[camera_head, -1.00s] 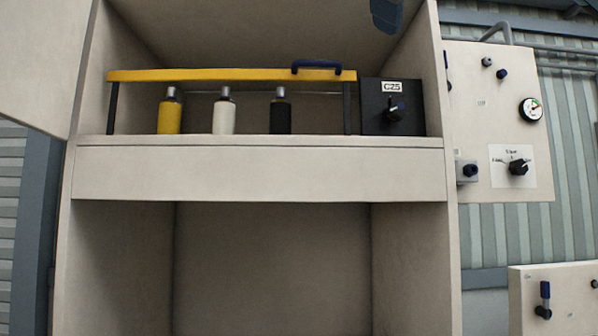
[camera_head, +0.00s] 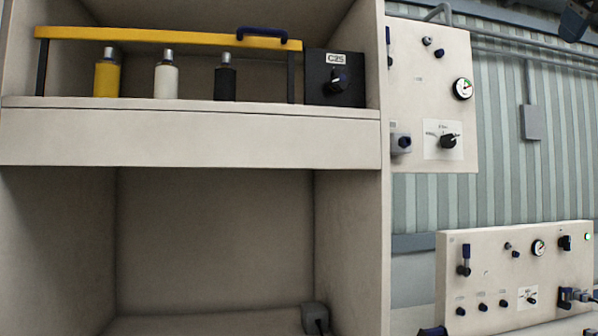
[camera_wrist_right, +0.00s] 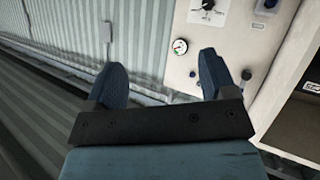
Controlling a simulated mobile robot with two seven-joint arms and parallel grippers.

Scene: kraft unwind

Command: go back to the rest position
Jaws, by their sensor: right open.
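My right gripper (camera_wrist_right: 160,82) shows in the right wrist view with its two blue fingers spread apart and nothing between them. Beyond the fingers are a corrugated wall and a cream panel (camera_wrist_right: 235,40) with a gauge. In the head view a dark blue part, probably of my right gripper, shows at the top right corner, cut off by the edge. My left gripper is in neither view.
An open cabinet (camera_head: 190,135) holds yellow, white and black bottles (camera_head: 166,80) behind a yellow bar (camera_head: 150,38), beside a black C25 box (camera_head: 335,78). Right of it are a wall panel (camera_head: 430,70) and a lower control panel (camera_head: 510,260).

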